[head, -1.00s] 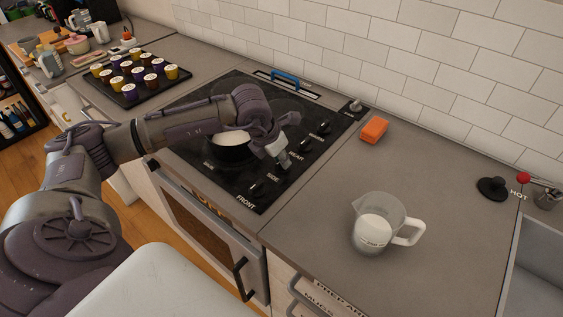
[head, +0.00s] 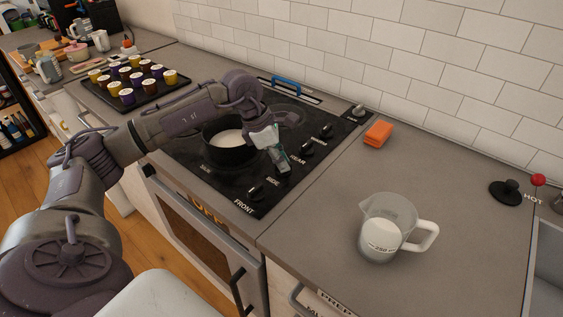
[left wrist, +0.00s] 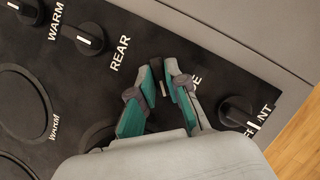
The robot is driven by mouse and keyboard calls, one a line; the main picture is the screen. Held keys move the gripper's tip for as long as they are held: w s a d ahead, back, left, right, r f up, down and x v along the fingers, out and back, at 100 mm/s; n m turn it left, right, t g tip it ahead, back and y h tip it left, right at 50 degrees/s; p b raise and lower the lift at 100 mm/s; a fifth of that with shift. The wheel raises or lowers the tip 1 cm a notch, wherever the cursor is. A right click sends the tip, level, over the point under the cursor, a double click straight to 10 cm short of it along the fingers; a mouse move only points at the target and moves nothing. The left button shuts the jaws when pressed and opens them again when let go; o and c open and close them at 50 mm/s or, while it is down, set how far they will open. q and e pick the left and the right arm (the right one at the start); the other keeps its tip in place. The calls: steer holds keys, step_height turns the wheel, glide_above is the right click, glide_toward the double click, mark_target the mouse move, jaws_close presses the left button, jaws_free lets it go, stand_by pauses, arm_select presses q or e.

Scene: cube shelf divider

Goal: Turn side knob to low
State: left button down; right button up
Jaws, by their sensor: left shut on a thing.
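My left gripper (head: 283,166) reaches down over the black cooktop (head: 190,152) at its row of knobs, by the SIDE label. In the left wrist view its teal-padded fingers (left wrist: 168,76) are shut on the side knob (left wrist: 166,88), of which only a small part shows between the tips. The label there is partly covered, so I cannot read the knob's setting. The front knob (head: 257,192) and the rear knob (head: 308,149) stand on either side of my gripper. My right gripper is out of view.
A black pot (head: 228,156) with white contents sits on the cooktop near my left wrist. An orange sponge (head: 378,132) and a measuring jug (head: 383,243) stand on the counter to the right. A tray of capsules (head: 122,87) lies at the left. The counter between is clear.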

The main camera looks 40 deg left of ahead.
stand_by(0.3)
arm_select(q)
steer(key=c, duration=1.2)
jaws_free()
steer(key=shift+o, duration=0.2)
steer(key=v, duration=1.2)
steer(key=shift+w+r, duration=0.1)
steer(key=shift+w, duration=0.05)
